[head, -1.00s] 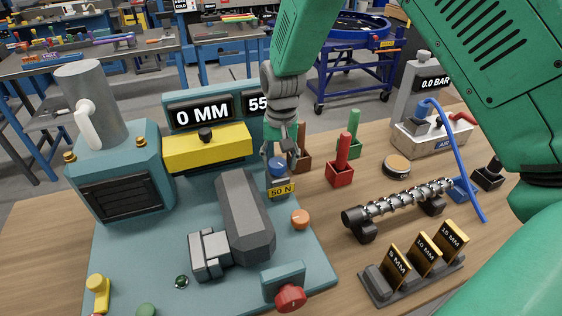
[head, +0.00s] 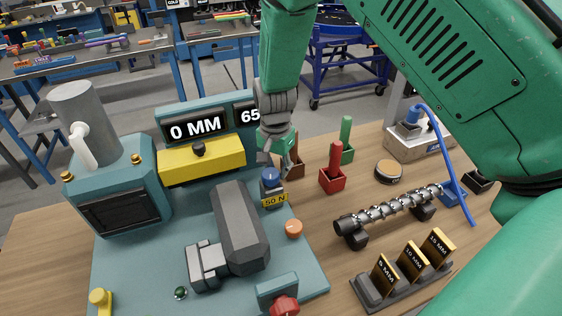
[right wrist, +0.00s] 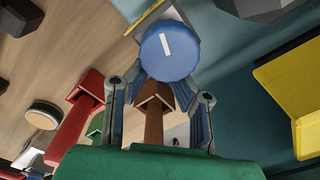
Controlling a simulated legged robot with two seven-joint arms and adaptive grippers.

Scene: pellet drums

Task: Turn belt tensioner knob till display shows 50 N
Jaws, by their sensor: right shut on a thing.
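The blue belt tensioner knob (head: 271,174) stands on the teal machine base, above a yellow 50 N label (head: 274,201). My right gripper (head: 276,163) reaches down to it from above and is shut on it. In the right wrist view, the round knob (right wrist: 170,52) with a short white mark sits between the fingertips (right wrist: 170,78). The display (head: 195,127) reads 0 MM on its left. Its right panel (head: 248,116) shows 65, with the rest hidden behind my right arm. My left gripper is not in view.
Beside the knob are an orange button (head: 294,228) and a dark grey block (head: 240,225). A red-handled holder (head: 333,178), a green one (head: 345,150) and a brown one (head: 296,168) stand close to the right. A screw shaft (head: 390,212) lies farther right.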

